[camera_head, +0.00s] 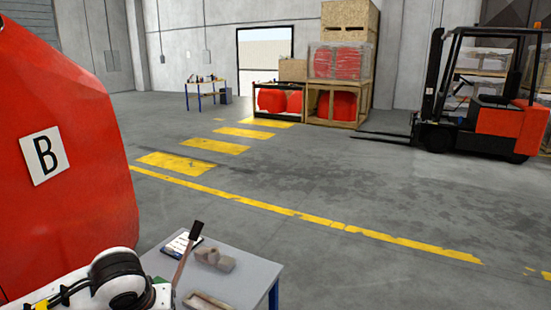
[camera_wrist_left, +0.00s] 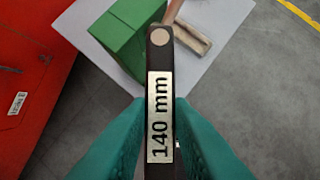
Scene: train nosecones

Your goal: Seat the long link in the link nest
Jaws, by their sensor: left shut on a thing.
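The long link is a dark bar with a pale round spot near its far end and a "140 mm" label. It shows upright in the middle of the left wrist view (camera_wrist_left: 160,65). My left gripper (camera_wrist_left: 160,115), with green fingers, is shut on the link from both sides. The link is above or in front of a pale table (camera_wrist_left: 226,22); its lower end is hidden. A green block (camera_wrist_left: 125,38) lies beyond it at the upper left; I cannot tell whether this is the link nest. My right gripper is out of view.
A large red nosecone (camera_head: 62,190) marked "B" stands close on the left. The small table (camera_head: 255,279) carries brownish pieces (camera_head: 215,258), a dark-tipped stick (camera_head: 187,250) and a printed sheet (camera_head: 178,243). A forklift (camera_head: 485,120) and crates (camera_head: 337,104) stand far off; the floor between is clear.

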